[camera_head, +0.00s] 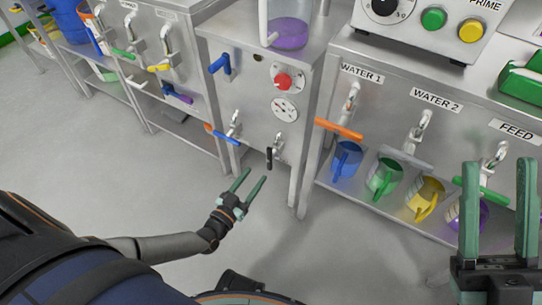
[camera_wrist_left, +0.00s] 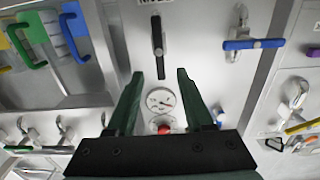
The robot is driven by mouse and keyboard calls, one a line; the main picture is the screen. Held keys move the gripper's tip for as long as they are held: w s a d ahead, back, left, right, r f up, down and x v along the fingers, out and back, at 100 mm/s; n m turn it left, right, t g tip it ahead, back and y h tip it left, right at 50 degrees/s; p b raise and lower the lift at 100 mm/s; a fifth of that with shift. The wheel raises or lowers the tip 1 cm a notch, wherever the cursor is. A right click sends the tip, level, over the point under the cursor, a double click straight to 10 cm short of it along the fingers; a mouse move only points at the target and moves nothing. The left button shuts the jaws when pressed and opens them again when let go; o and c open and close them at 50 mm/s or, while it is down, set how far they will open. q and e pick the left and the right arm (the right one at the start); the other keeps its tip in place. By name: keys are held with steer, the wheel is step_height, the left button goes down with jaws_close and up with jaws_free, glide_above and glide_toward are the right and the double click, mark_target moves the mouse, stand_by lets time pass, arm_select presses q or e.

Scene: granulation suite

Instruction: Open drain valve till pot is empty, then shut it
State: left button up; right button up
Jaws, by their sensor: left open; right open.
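A clear pot (camera_head: 289,33) holding purple liquid stands on the steel cabinet at the top of the head view. A valve with a black handle (camera_head: 269,158) is on the cabinet's front, below a gauge; its label is not readable. The handle hangs vertically. It also shows upright in the left wrist view (camera_wrist_left: 158,45), centred just beyond my fingertips. My left gripper (camera_head: 256,175) is open and empty, just below and in front of the handle, apart from it. My right gripper (camera_head: 498,165) is open and empty, in front of the feed bench at the right.
A red knob (camera_head: 283,82) and gauge (camera_head: 285,108) sit above the black handle. A blue-handled valve (camera_wrist_left: 252,43) is beside it. Water taps with an orange handle (camera_head: 338,129) and several coloured jugs (camera_head: 384,178) stand at the right. The floor in front is clear.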

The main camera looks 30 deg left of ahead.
mark_target(268, 158)
arm_select(q)
steer(key=w+b, duration=0.1)
steer(key=w, duration=0.2)
steer(key=w+b, duration=0.1)
steer(key=w, duration=0.2)
steer(key=w+d+b, duration=0.1)
steer(key=w, duration=0.2)
steer(key=shift+f, duration=0.1)
steer(key=shift+w, duration=0.25)
steer(key=shift+c, duration=0.2)
jaws_close()
